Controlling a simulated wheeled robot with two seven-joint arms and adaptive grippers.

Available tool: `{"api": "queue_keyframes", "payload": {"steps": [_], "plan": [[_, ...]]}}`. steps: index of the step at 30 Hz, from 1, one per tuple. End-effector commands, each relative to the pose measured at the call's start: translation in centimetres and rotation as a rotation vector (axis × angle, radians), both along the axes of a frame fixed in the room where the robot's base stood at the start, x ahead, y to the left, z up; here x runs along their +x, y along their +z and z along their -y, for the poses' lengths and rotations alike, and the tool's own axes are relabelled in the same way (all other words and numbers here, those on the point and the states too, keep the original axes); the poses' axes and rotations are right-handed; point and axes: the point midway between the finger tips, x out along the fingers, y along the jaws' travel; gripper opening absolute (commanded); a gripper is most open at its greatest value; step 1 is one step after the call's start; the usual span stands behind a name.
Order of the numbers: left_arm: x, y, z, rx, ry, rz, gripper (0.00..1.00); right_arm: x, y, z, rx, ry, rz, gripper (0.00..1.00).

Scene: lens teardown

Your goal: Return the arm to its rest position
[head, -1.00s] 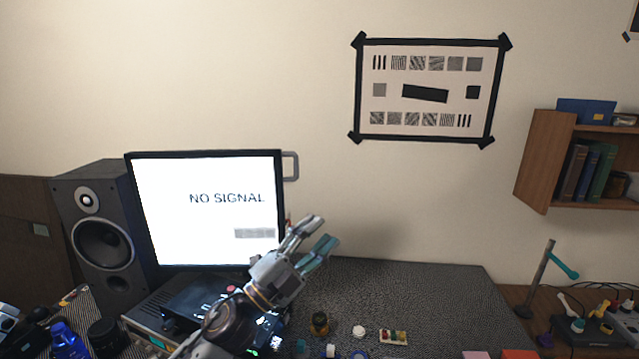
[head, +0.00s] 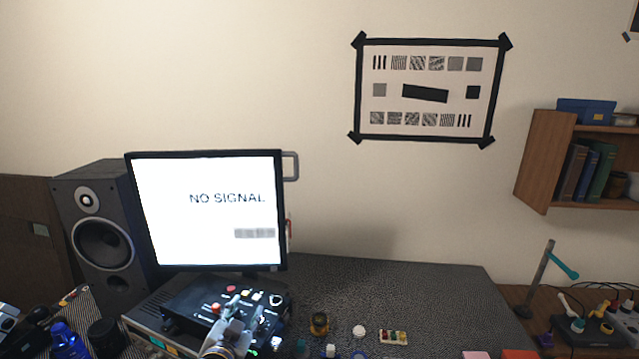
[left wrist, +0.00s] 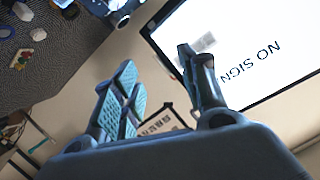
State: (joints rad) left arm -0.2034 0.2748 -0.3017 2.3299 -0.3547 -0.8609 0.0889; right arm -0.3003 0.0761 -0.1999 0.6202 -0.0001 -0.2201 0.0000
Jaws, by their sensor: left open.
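My left gripper (head: 246,306) is low in the head view, in front of the black device below the monitor. Its fingers point up and away, and the jaws are apart with nothing seen between them. In the left wrist view the two fingers of the left gripper (left wrist: 157,58) stand well apart, with wall and monitor behind them. My left arm comes in from the bottom edge, and most of it is out of the picture. My right gripper is not in view.
The monitor (head: 205,175) reading NO SIGNAL stands behind, with a speaker (head: 102,240) at its left. A black device with buttons (head: 190,303) lies below it. Small parts, including a white piece (head: 359,331), lie on the dark mat (head: 420,285). The mat's back right is clear.

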Motion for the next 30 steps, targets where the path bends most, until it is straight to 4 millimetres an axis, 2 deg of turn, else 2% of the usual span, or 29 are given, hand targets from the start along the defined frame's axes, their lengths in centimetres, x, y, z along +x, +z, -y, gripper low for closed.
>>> {"api": "queue_keyframes", "payload": {"steps": [1, 6, 12, 15, 21, 30], "plan": [[-1.0, -1.6, -0.6, -0.019, 0.022, -0.064, 0.43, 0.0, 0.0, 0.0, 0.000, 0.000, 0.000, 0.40], [-4.7, -6.6, -2.2, -0.072, 0.086, -0.276, 0.43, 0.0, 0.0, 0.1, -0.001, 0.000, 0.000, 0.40], [-10.3, -11.7, -3.4, -0.127, 0.142, -0.531, 0.43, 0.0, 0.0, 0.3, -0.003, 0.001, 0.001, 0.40], [-13.0, -13.6, -3.8, -0.148, 0.162, -0.640, 0.43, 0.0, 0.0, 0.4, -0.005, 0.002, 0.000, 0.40], [-16.9, -15.7, -4.0, -0.176, 0.181, -0.786, 0.43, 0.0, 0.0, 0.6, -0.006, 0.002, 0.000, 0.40], [-21.1, -17.4, -4.1, -0.202, 0.194, -0.939, 0.43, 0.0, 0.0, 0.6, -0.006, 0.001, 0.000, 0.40]]}}
